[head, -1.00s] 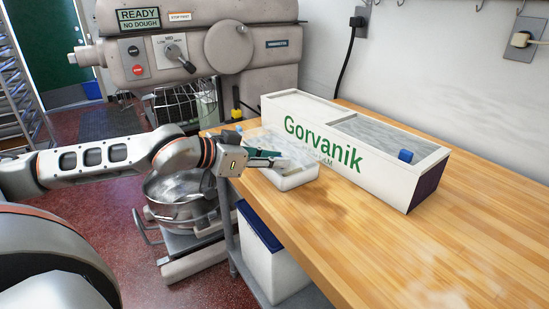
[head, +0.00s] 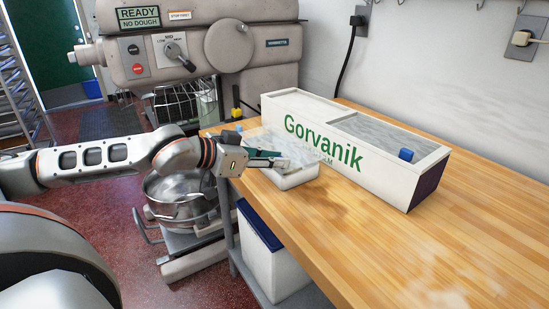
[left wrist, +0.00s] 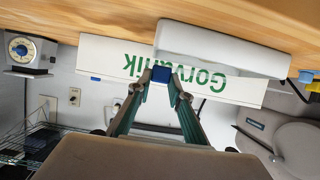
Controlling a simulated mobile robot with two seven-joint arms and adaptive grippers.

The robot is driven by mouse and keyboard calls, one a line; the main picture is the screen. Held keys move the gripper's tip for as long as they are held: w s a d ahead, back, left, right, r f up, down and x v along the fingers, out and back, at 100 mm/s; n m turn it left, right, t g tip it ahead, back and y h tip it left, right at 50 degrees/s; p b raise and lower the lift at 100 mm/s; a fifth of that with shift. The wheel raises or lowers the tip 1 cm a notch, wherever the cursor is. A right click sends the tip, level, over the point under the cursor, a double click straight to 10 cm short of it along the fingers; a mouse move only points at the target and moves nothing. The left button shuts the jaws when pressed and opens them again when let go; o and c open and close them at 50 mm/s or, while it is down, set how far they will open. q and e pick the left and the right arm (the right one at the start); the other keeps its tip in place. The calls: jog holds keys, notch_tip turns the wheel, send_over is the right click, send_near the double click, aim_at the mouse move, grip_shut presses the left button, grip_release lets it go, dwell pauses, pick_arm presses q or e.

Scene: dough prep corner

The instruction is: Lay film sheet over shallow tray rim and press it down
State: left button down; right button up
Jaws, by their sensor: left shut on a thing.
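The white shallow tray (head: 290,179) stands on the table in front of the film box, its long side along it; it also shows in the left wrist view (left wrist: 225,48). The clear film sheet (head: 268,140) shows faintly over the tray's far part in the head view; its edges are hard to make out. My left gripper (head: 280,162) is at the tray's near left side, over the rim. In the left wrist view its fingertips are shut on a small blue tab (left wrist: 160,74). Whether the film touches the rim cannot be told. My right gripper is not in view.
The long white Gorvanik box (head: 385,177) stands behind the tray, with a blue knob (head: 405,155) on top. A small blue piece (head: 239,129) is by the tray's left end. The mixer (head: 215,50) is beyond the table's left edge. The table (head: 430,245) is clear at front right.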

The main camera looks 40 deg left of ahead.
pick_arm(q)
jog(key=shift+f, duration=1)
jog(key=c, duration=1.8)
grip_release()
jog(key=shift+o, duration=0.2)
